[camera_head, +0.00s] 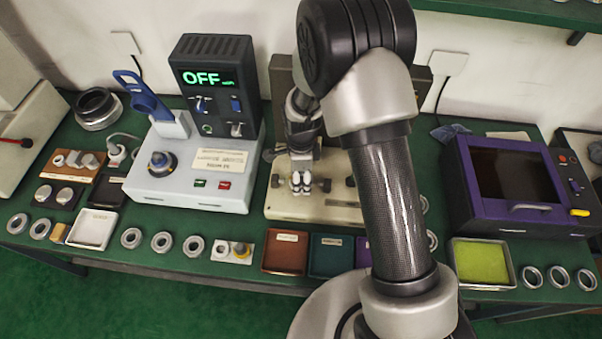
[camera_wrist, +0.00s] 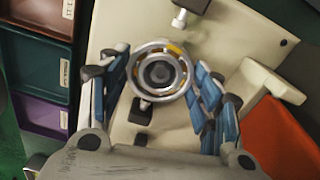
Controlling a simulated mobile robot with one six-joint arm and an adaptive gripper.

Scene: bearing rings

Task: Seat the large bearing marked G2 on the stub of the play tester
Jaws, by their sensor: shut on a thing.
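My gripper (camera_head: 301,183) is over the base of the beige tester (camera_head: 285,206), partly behind my arm. In the wrist view my gripper (camera_wrist: 160,82) has its blue-padded fingers shut on a large metal bearing ring (camera_wrist: 136,69), one finger on each side. The ring has a bright outer race and yellowish patches; no G2 mark is readable. A dark round part (camera_wrist: 159,73), perhaps the stub, shows through its bore. I cannot tell whether the ring is around it or above it. The beige base plate (camera_wrist: 112,28) lies beneath.
A brown tray (camera_head: 285,253), a teal tray (camera_head: 331,257) and a purple tray stand in front of the tester. A grey control unit (camera_head: 190,190) reading OFF is left. A purple cabinet (camera_head: 520,185) is right. Several loose rings line the front edge.

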